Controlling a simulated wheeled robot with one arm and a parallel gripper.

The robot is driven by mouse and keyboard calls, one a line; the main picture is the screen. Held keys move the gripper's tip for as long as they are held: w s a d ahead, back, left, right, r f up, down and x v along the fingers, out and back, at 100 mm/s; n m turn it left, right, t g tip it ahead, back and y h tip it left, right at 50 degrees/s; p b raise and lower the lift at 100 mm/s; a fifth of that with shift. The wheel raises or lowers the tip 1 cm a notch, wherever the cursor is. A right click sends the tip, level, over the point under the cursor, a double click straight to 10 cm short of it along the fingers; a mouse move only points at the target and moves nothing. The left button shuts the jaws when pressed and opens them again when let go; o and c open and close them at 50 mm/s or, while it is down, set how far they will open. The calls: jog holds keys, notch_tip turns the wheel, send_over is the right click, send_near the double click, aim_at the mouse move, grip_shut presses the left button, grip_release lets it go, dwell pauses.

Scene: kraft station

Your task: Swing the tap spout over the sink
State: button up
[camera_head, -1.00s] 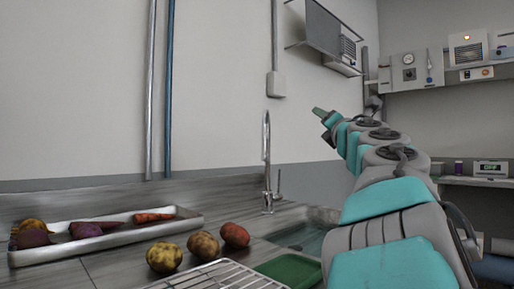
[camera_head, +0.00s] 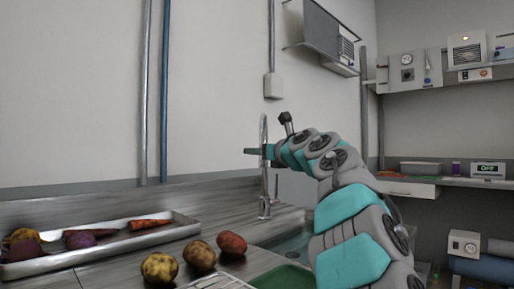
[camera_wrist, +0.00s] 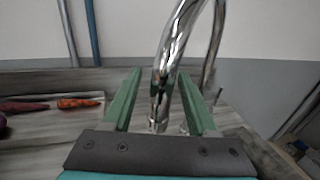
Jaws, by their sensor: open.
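The chrome tap (camera_head: 264,165) stands upright on the counter behind the sink. In the wrist view its curved spout (camera_wrist: 171,50) rises between my gripper's two green fingers. My gripper (camera_head: 252,151) is open and level at the tap's upper part; in the wrist view the fingers (camera_wrist: 160,85) lie one on each side of the chrome pipe, with gaps visible. Whether either finger touches it I cannot tell. The sink (camera_head: 291,243) is to the right of the tap's base, partly hidden by my arm.
A metal tray (camera_head: 97,248) with carrots and other vegetables lies at the left. Several potatoes (camera_head: 159,268) sit on the counter in front of the tap. A wire rack (camera_head: 215,283) and a green board or tray (camera_head: 283,278) are at the front edge. The wall is close behind the tap.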

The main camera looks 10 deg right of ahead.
jog(key=shift+w+a, duration=0.15)
jog(key=shift+w, duration=0.45)
grip_shut()
dwell(1.2)
